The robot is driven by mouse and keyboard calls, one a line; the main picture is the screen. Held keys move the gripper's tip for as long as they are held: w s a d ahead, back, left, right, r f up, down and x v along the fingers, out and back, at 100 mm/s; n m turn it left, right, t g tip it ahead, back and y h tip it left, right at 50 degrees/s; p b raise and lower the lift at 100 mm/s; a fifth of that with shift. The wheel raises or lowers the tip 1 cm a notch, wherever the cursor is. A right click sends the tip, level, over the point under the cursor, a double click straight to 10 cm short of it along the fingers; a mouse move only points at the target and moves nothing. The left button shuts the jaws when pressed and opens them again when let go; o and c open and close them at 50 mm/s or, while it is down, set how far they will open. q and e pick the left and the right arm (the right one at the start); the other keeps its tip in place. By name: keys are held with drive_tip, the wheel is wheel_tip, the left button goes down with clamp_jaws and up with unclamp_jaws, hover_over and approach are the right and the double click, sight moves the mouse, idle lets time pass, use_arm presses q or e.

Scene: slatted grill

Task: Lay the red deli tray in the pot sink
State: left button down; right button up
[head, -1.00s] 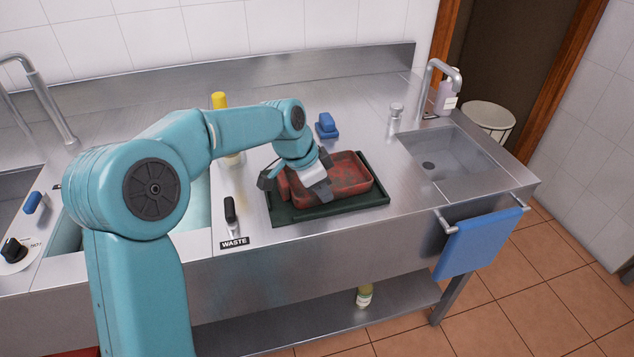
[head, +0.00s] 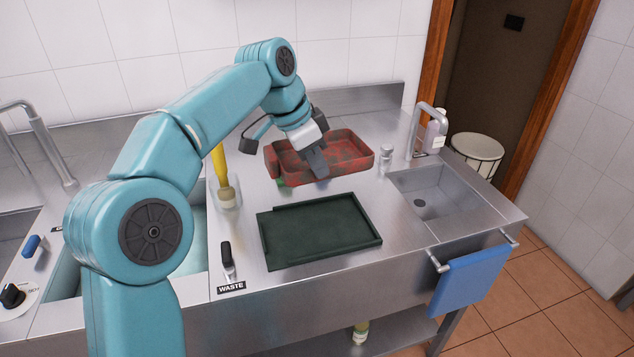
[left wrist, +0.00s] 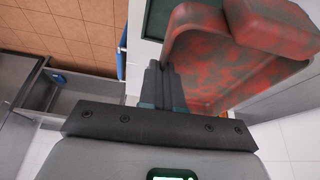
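The red deli tray (head: 345,152), mottled with dark patches, is in the air above the steel counter, behind the dark green tray. My left gripper (head: 316,162) is shut on its near wall. In the left wrist view the red deli tray (left wrist: 205,70) rises beside the dark fingers (left wrist: 160,85), which meet its wall. A large basin (head: 190,245) with pale water lies at the left, partly hidden by my left arm. A small square sink (head: 440,192) is at the right. I cannot tell which is the pot sink. My right gripper is not in view.
The dark green tray (head: 320,230) lies empty on the counter. A yellow-handled brush (head: 221,170) stands in a clear holder by the basin. A black lever (head: 227,258) stands by the WASTE label. Faucets rise at both ends, and a blue towel (head: 468,283) hangs in front.

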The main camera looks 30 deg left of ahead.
use_arm(q)
drive_tip(key=shift+r, duration=0.7)
wheel_tip(320, 180, up, 5)
drive_tip(key=p, duration=0.5)
drive_tip(key=shift+p, duration=0.4)
